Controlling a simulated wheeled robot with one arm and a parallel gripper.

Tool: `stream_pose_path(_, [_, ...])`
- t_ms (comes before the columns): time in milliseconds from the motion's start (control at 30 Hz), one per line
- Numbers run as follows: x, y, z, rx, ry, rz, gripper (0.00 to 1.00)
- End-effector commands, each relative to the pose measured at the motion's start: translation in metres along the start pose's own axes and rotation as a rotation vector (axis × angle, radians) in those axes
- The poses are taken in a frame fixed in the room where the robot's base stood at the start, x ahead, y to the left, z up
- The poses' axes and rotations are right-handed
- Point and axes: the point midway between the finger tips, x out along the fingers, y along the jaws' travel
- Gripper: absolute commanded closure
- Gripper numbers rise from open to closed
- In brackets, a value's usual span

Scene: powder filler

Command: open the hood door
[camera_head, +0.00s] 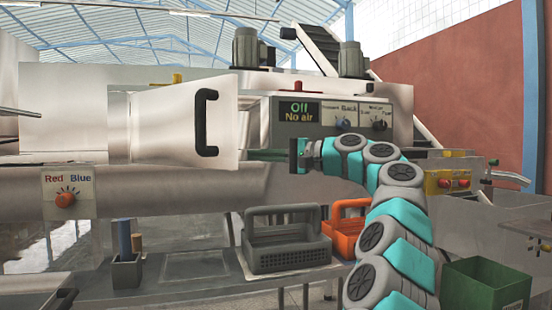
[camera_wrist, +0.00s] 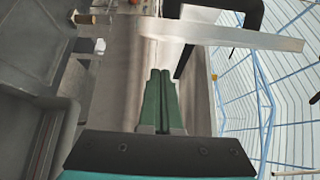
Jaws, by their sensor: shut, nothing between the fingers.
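The hood door (camera_head: 168,125) is a pale metal panel in the head view, standing partly swung out, with its free edge at the right. Its black handle (camera_head: 207,122) is a bracket near that edge. My gripper (camera_head: 250,155) comes from the right, its green fingers at the door's lower free edge; the tips look partly behind it. In the wrist view my gripper (camera_wrist: 160,73) has its fingers together and empty. The door (camera_wrist: 230,35) shows nearly edge-on beyond the tips, with the handle (camera_wrist: 250,14) on its far side. Contact with the door cannot be told.
A control panel reading "Off, No air" (camera_head: 296,109) is right of the door, above my gripper. Below, a grey basket (camera_head: 290,260), an orange basket (camera_head: 345,245) and a dark holder (camera_head: 127,272) stand on a bench. A green bin (camera_head: 485,288) is at lower right.

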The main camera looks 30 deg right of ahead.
Motion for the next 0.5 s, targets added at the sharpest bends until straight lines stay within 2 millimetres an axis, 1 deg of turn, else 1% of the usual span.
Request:
stream_pose_path(33, [0.011, 0.001, 0.001, 0.000, -0.003, 0.003, 1.00])
stream_pose_path(100, [0.025, 0.001, 0.001, -0.001, -0.003, 0.004, 1.00])
stream_pose_path(167, [0.021, -0.001, 0.006, -0.001, 0.000, -0.003, 1.00])
stream_pose_path(333, [0.024, 0.000, 0.020, -0.002, -0.003, -0.001, 1.00])
stream_pose_path(500, [0.028, 0.000, 0.030, 0.000, -0.001, 0.000, 1.00])
